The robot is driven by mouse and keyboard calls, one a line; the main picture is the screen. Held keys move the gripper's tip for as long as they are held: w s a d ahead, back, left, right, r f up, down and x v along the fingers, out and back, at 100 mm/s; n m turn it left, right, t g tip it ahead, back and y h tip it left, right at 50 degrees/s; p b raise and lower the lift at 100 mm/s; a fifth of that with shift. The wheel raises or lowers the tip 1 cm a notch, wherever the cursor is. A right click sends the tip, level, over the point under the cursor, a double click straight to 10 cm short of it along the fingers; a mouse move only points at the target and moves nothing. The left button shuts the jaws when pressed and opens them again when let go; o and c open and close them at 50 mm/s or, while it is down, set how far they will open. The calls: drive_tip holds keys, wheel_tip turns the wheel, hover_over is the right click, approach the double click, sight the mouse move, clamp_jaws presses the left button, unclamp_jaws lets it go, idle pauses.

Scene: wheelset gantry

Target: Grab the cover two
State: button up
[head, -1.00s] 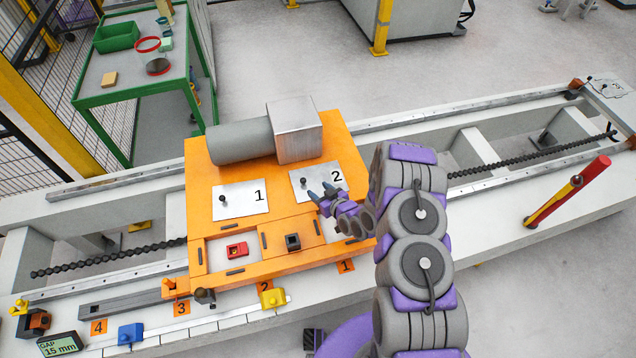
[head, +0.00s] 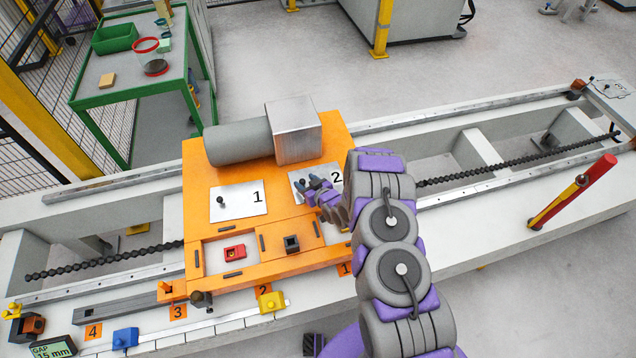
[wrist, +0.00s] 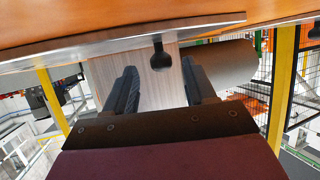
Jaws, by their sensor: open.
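Cover two (head: 321,170) is a pale metal plate marked 2, lying on the right side of the orange carriage. My gripper (head: 311,183) is open and empty at its left part in the head view, and it hides the cover's knob there. In the wrist view, cover two (wrist: 95,52) shows edge-on along the top, and its black knob (wrist: 160,60) lies between the lines of the two open fingers (wrist: 161,88), just past the tips. The fingers do not visibly touch the knob.
Cover one (head: 238,200) with its own knob lies to the left on the orange carriage (head: 200,170). A grey cylinder (head: 238,142) and metal block (head: 295,130) stand behind the covers. A red part (head: 234,252) sits in the front-left opening. A red-yellow post (head: 575,192) stands to the right.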

drive_tip(key=shift+a, duration=0.4)
drive_tip(key=c, duration=0.4)
drive_tip(key=shift+d, duration=0.35)
clamp_jaws()
drive_tip(key=shift+a, duration=0.25)
